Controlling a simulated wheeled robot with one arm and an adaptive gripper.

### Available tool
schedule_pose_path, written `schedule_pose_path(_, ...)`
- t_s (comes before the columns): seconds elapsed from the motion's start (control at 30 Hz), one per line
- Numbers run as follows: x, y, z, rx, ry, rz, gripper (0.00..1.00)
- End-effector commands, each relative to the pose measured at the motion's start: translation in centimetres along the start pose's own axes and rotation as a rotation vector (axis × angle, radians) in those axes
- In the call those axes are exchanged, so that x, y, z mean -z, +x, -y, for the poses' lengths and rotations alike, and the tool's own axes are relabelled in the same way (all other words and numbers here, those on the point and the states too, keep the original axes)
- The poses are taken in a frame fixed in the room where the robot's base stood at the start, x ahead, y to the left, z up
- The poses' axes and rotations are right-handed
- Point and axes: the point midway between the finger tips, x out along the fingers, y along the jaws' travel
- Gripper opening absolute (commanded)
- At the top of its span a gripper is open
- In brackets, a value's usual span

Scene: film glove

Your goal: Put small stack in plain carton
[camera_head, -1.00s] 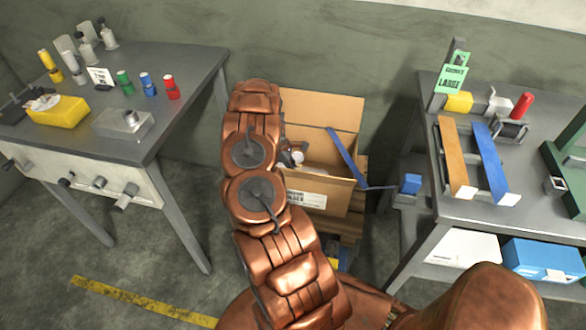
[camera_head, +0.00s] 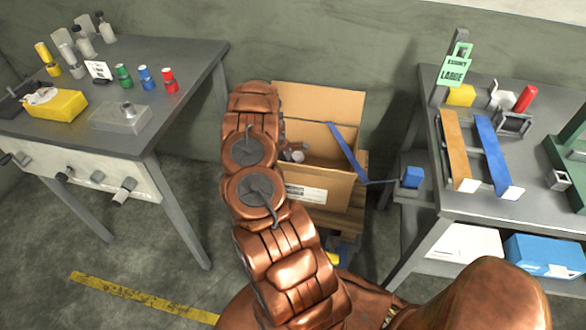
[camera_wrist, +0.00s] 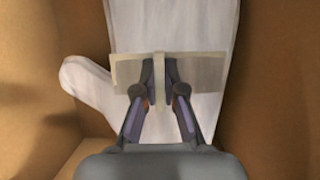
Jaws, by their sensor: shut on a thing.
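A pale, glove-shaped stack (camera_wrist: 170,30) shows in the wrist view, with a flat grey band (camera_wrist: 205,70) across it and an upright tab in its middle. My gripper (camera_wrist: 159,75) is shut on that tab. Brown cardboard walls (camera_wrist: 275,90) stand on both sides of the stack. In the head view an open cardboard carton (camera_head: 335,186) with a white label stands between the tables. My arm covers its left part. Only a little of my gripper shows inside it. I cannot tell whether the stack touches the carton floor.
A blue strip (camera_head: 347,153) leans over the carton's right side. The right table (camera_head: 440,205) holds orange and blue bars and a green tag reading LARGE (camera_head: 455,72). The left table (camera_head: 180,75) holds bottles, coloured cylinders and a yellow box (camera_head: 55,105).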

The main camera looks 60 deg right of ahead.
Motion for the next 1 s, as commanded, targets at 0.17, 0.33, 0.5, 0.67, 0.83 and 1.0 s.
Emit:
schedule_pose_path(0.17,0.2,0.6,0.0,0.000,0.000,0.000,0.00)
schedule_pose_path(0.33,0.5,1.1,0.0,0.000,0.000,0.000,0.00)
schedule_pose_path(0.5,0.7,1.6,0.0,0.000,0.000,0.000,0.00)
schedule_pose_path(0.67,0.8,1.9,0.0,0.000,0.000,0.000,0.00)
schedule_pose_path(0.83,0.8,1.9,0.0,0.000,0.000,0.000,0.00)
schedule_pose_path(1.0,0.8,1.9,0.0,0.000,0.000,0.000,0.13)
